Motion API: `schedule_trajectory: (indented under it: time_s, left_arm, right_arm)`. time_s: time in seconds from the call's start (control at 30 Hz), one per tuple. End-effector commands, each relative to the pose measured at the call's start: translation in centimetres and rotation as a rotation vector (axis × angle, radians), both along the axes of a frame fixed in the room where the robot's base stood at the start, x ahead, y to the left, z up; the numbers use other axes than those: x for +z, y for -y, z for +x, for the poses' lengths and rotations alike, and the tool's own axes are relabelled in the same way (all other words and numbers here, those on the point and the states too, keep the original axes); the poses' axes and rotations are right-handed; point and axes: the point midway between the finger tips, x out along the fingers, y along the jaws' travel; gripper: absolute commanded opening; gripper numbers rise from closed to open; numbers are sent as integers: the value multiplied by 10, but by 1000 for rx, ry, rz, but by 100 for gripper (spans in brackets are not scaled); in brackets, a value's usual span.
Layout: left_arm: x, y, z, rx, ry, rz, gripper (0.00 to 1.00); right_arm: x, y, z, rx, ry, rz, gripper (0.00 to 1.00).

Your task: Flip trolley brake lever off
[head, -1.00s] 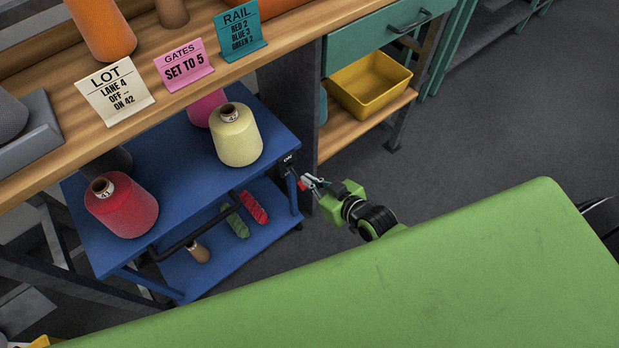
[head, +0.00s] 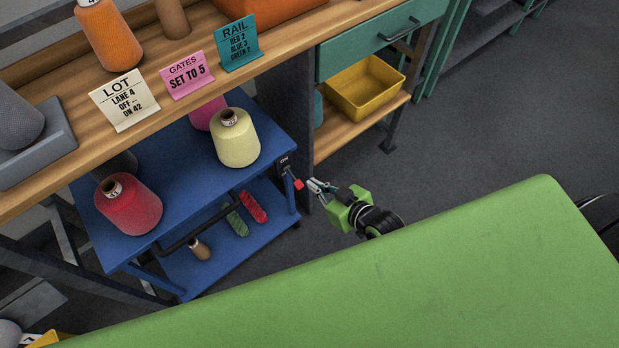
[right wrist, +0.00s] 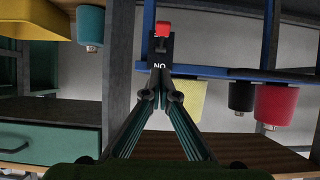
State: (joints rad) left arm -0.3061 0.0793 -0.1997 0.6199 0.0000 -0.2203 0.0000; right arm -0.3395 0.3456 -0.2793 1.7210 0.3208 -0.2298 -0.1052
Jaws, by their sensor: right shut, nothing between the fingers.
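The blue trolley (head: 185,160) stands partly under the wooden bench. On its right end is a black brake plate (head: 285,163) marked ON at the top. The brake lever's red tip (head: 299,184) points down and outward, away from the ON mark. In the right wrist view the plate (right wrist: 168,48) shows upside down, with the red tip (right wrist: 163,28) above the lettering. My right gripper (head: 311,184) is shut and empty, just right of the red tip, with a small gap in the head view. In the right wrist view its fingertips (right wrist: 160,78) overlap the plate's lower edge. My left gripper is not in view.
Yarn cones, one yellow (head: 236,140) and one red (head: 130,207), stand on the trolley top. A dark bench leg (head: 291,105) rises behind the brake. A yellow bin (head: 366,88) sits on a shelf to the right. The grey floor (head: 480,120) right of my gripper is clear.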

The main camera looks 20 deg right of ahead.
Motion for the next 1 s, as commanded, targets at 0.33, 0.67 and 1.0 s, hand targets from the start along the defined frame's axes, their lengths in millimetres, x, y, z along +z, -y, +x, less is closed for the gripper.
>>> schedule_trajectory:
  time_s: [0.33, 0.67, 1.0]
  left_arm:
    - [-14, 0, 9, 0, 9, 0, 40]
    - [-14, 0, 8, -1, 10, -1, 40]
    - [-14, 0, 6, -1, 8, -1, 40]
  right_arm:
    - [-12, 21, -58, 0, 2, 1, 0]
    - [-11, 25, -67, -1, 4, 2, 0]
    - [-12, 25, -67, -1, 4, 2, 0]
